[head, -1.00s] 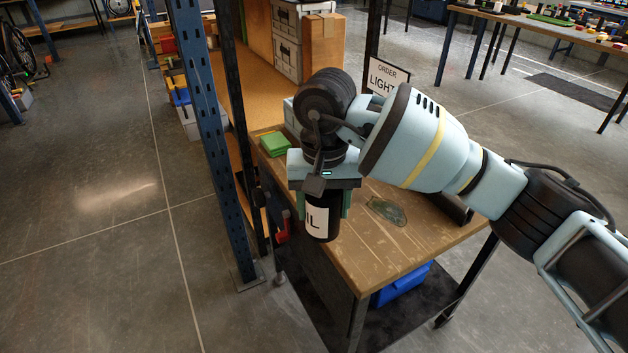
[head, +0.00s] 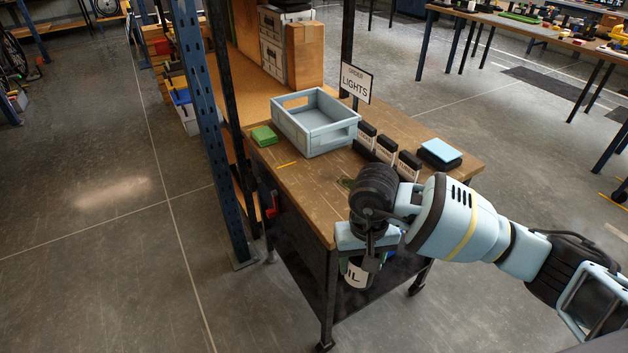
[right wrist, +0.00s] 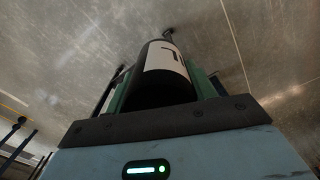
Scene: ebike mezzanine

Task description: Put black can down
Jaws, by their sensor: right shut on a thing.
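The black can (head: 357,273) with a white label is held upright in my right gripper (head: 366,262). In the head view it hangs beside the front edge of the wooden-topped bench (head: 300,189), in front of the bench's lower part. The right wrist view also shows the can (right wrist: 163,72) between the green fingers of my right gripper (right wrist: 165,85), which are shut on it. The fingers partly hide the can in the head view. My left gripper is not in view.
On the bench stand a light blue open crate (head: 318,143), a green stack (head: 263,136), several black labelled boxes (head: 386,150) and a blue-topped black item (head: 440,152). A "LIGHTS" sign (head: 356,81) stands behind. The bench's front left top is mostly clear. A blue rack post (head: 212,140) rises at left.

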